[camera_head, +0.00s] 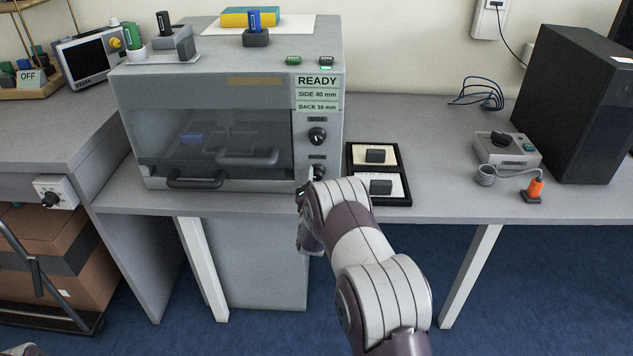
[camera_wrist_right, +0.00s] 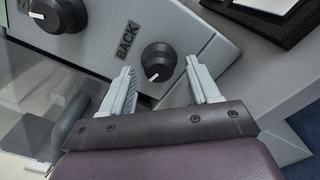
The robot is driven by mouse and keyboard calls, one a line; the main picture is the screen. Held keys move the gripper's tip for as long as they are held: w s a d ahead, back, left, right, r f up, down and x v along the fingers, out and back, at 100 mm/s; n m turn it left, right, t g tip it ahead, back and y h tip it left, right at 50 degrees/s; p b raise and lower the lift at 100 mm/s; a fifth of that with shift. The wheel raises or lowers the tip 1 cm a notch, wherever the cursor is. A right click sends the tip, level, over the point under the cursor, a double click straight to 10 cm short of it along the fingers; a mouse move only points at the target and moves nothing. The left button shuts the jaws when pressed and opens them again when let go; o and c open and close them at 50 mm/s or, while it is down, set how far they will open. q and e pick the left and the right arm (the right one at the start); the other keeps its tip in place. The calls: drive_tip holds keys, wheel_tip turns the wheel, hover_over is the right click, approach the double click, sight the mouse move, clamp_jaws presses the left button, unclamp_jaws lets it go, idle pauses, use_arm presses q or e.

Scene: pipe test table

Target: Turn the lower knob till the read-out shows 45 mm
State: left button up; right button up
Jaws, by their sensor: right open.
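The grey test machine (camera_head: 230,110) stands on the table with a read-out panel (camera_head: 317,92) showing READY, SIDE 40 mm and a BACK line that looks like 50 mm. The upper knob (camera_head: 317,136) is black with a white pointer mark. The lower knob (camera_head: 318,171), by the BACK label, is partly hidden by my right arm in the head view. In the right wrist view the lower knob (camera_wrist_right: 158,62) lies ahead between the fingers of my right gripper (camera_wrist_right: 160,85), which is open and does not visibly touch it. My left gripper is not in view.
A black tray (camera_head: 347,172) with two cards and dark blocks lies right of the machine. The machine's front has a door handle (camera_head: 195,182) left of the knobs.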

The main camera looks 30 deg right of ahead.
drive_tip(key=shift+w+d, duration=0.25)
drive_tip(key=shift+w, duration=0.2)
drive_tip(key=c, duration=1)
drive_tip(key=shift+c, duration=0.2)
